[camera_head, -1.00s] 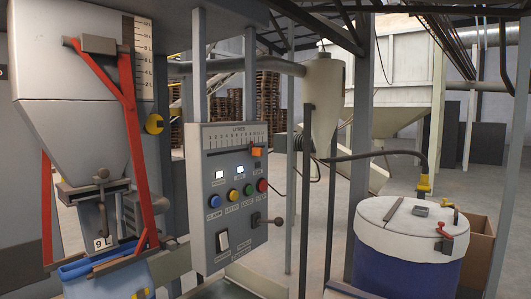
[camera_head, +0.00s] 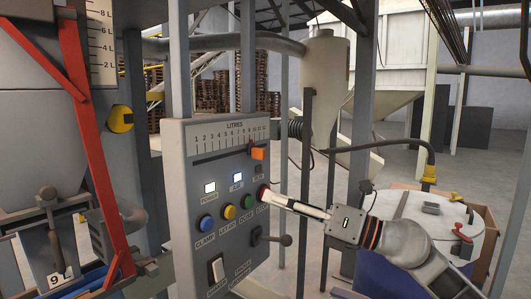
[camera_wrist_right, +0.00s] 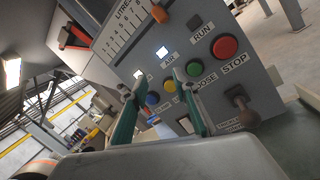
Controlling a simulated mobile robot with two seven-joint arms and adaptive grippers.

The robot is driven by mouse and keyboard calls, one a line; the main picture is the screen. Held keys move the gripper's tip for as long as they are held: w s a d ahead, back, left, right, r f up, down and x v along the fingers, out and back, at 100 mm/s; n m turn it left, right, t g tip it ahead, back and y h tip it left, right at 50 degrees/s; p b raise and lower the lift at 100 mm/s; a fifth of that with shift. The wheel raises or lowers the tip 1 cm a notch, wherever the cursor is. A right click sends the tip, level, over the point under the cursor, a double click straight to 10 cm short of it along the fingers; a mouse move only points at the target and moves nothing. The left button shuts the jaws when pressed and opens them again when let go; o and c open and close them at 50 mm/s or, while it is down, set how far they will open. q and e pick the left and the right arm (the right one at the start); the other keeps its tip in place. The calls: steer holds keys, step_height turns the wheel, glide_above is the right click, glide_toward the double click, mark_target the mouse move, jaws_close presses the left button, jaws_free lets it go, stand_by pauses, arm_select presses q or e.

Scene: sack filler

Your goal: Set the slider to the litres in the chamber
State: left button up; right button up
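The orange slider knob (camera_head: 258,153) sits near the high-number end of the LITRES scale (camera_head: 228,138) on the grey control panel (camera_head: 190,170). It also shows at the top of the right wrist view (camera_wrist_right: 160,14). The grey chamber (camera_head: 35,120) stands at the left, with a gauge strip (camera_head: 102,45) marked 2 L upward; I cannot read a fill level. My right gripper (camera_head: 272,197) reaches in from the right, below the slider near the red STOP button (camera_head: 263,191). In the wrist view its fingers (camera_wrist_right: 152,82) are apart and empty. My left gripper is not in view.
Blue, yellow and green buttons (camera_head: 247,202) and a dark-knobbed lever (camera_head: 284,240) stick out of the panel. Red bars (camera_head: 95,170) flank the chamber. A blue drum with a white lid (camera_head: 400,207) stands at the right behind my arm. Grey posts rise around the panel.

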mark_target(265, 149)
steer(key=w+d+r+n+t+h, duration=0.2)
steer(key=w+d+r+n+h, duration=0.15)
steer(key=r, duration=0.55)
steer(key=shift+n, duration=0.35)
steer(key=p+x, duration=0.1)
steer(key=x, duration=0.2)
steer(key=p+x, duration=0.1)
steer(key=x, duration=0.3)
steer(key=shift+a+r, duration=0.2)
steer(key=shift+r, duration=0.05)
steer(key=shift+w+a+f, duration=0.1)
steer(key=shift+w+a, duration=0.15)
jaws_close()
